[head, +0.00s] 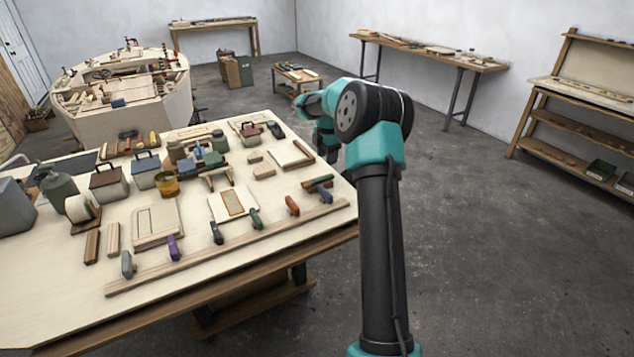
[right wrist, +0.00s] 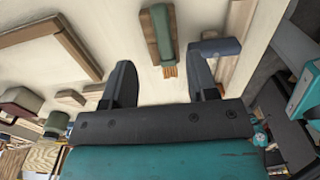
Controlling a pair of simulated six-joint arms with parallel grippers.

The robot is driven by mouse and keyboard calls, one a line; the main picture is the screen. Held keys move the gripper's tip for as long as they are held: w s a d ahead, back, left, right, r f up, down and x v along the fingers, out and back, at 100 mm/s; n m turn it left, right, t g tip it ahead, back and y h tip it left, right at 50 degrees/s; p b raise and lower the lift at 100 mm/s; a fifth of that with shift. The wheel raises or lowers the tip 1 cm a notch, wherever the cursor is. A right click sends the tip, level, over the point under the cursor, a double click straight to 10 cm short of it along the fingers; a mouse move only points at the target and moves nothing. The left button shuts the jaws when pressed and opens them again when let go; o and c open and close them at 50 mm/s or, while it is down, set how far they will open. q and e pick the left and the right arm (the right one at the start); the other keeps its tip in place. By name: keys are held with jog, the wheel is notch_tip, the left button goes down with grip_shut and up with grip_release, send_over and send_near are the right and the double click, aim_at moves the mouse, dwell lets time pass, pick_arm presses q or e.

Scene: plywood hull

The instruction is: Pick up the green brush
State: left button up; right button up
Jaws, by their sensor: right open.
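In the head view, what looks like the same brush (head: 317,182) lies near the table's right edge. My right gripper (right wrist: 163,75) is open, with the bristle end showing in the gap between its two dark fingers and nothing held. In the head view my right gripper (head: 333,157) is above the table's right edge, partly hidden by my arm. My left gripper is not in view.
A blue-grey object (right wrist: 215,47) lies just right of the brush, close to the right finger. A wooden frame (right wrist: 70,35) lies to the left. A long wooden strip (head: 230,245) runs along the table's front. Tools and tins crowd the table's left and middle.

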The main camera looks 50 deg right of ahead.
aim_at(327, 176)
jog(key=shift+f, duration=1.25)
jog(key=shift+f, duration=0.1)
jog(key=shift+s+a+f, duration=0.1)
jog(key=shift+f, duration=2.4)
jog(key=shift+c, duration=0.3)
grip_shut()
